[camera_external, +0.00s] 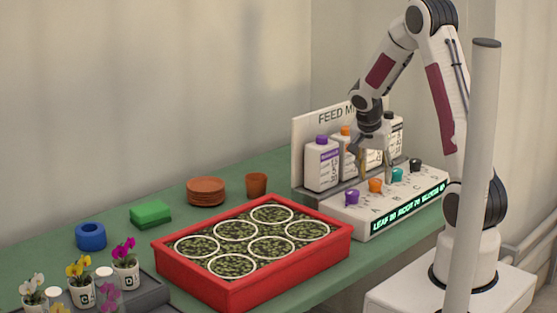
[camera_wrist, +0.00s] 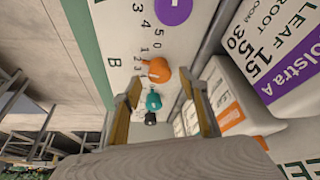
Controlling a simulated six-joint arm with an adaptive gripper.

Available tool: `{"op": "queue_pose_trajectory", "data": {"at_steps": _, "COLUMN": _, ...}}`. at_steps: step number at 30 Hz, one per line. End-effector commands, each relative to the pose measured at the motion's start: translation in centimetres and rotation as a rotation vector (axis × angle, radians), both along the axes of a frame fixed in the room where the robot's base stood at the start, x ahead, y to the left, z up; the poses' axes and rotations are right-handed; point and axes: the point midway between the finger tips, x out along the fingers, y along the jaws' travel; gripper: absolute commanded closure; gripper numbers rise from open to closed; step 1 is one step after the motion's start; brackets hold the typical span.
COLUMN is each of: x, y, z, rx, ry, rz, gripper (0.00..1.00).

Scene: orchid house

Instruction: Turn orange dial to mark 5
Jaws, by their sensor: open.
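The orange dial (camera_external: 376,186) sits on the white sloped panel of the feed station, second from the left. In the wrist view the orange dial (camera_wrist: 157,69) shows near the letter B, with small printed numbers to its left; the mark it points to cannot be read. My gripper (camera_external: 375,168) is above the panel, just over the orange dial. In the wrist view my gripper (camera_wrist: 163,86) has its two fingers apart, with the orange dial showing in the gap and no visible contact.
A purple dial (camera_external: 352,196) is left of the orange one; a teal dial (camera_external: 397,174) and a black dial (camera_external: 415,165) are right. Labelled bottles (camera_external: 321,165) stand close behind the panel. A red tray (camera_external: 190,274) lies on the green bench to the left.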

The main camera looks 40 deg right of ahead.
Motion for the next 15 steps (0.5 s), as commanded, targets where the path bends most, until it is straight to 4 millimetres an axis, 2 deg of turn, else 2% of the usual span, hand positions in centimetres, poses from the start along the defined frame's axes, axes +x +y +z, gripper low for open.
{"op": "queue_pose_trajectory", "data": {"at_steps": 6, "x": 0.12, "y": -0.4, "z": -1.11, "rx": 0.001, "ry": 0.0, "rz": 0.0, "gripper": 0.57}}
{"op": "queue_pose_trajectory", "data": {"at_steps": 15, "x": 0.17, "y": -0.46, "z": -1.26, "rx": 0.001, "ry": -0.001, "rz": 0.0, "gripper": 0.57}}
